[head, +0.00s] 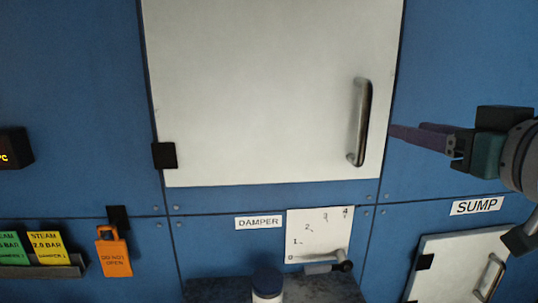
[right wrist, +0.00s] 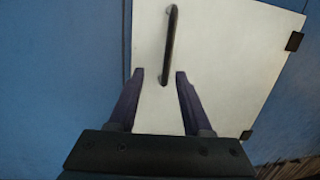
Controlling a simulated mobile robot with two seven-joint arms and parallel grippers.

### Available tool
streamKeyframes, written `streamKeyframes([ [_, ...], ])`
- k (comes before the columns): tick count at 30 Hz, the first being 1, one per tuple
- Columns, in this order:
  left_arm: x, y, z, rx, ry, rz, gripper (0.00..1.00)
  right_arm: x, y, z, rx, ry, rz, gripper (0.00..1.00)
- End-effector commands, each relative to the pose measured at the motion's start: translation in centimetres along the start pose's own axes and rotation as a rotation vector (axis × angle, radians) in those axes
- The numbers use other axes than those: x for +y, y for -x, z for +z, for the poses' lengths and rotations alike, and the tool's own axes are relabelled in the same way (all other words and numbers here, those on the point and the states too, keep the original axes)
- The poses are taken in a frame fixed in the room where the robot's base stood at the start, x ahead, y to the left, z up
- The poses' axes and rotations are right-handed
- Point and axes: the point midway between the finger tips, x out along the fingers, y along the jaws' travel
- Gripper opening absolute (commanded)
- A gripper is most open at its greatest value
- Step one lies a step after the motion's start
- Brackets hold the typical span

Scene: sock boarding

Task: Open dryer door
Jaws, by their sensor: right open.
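The dryer door (head: 260,90) is a large white panel in a blue wall, and it looks shut. A vertical metal bar handle (head: 360,122) is on its right side. Black hinge blocks show on its left edge. My right gripper (head: 394,133) is to the right of the handle, apart from it, with its fingers pointing left. In the right wrist view the right gripper (right wrist: 160,74) is open, with the lower part of the dark handle (right wrist: 171,40) between the fingertips in the picture; nothing is held. My left gripper is not in view.
Below the door are a DAMPER dial plate (head: 318,235) with a lever, and a dark ledge (head: 325,290) with a dark-lidded jar (head: 267,283). An orange DO NOT OPEN tag (head: 114,255) hangs at left. A small white SUMP door (head: 455,268) is at lower right.

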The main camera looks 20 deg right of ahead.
Motion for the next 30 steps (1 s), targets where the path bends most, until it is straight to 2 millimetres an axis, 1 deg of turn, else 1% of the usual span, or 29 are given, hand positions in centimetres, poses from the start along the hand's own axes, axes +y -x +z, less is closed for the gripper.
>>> streamKeyframes([
  [1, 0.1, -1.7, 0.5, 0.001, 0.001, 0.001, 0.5, 0.0, -0.6, 0.3, 0.048, 0.0, -0.027, 0.49],
  [4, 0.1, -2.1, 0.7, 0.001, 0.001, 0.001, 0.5, -0.1, -1.1, -0.9, 0.102, -0.011, -0.064, 0.49],
  [8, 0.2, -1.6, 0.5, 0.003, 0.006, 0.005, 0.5, -0.2, -1.7, -1.7, 0.117, -0.018, -0.076, 0.49],
  [10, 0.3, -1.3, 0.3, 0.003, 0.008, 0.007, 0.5, -0.3, -2.4, -1.9, 0.116, -0.019, -0.075, 0.49],
  [22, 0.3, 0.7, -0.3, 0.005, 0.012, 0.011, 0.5, -0.8, -8.6, -2.6, 0.114, -0.018, -0.073, 0.49],
  [27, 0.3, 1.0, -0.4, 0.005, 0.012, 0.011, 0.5, -0.9, -10.2, -2.6, 0.113, -0.018, -0.073, 0.49],
  [30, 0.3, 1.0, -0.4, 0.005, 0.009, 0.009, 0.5, -0.9, -10.7, -2.6, 0.113, -0.018, -0.074, 0.49],
])
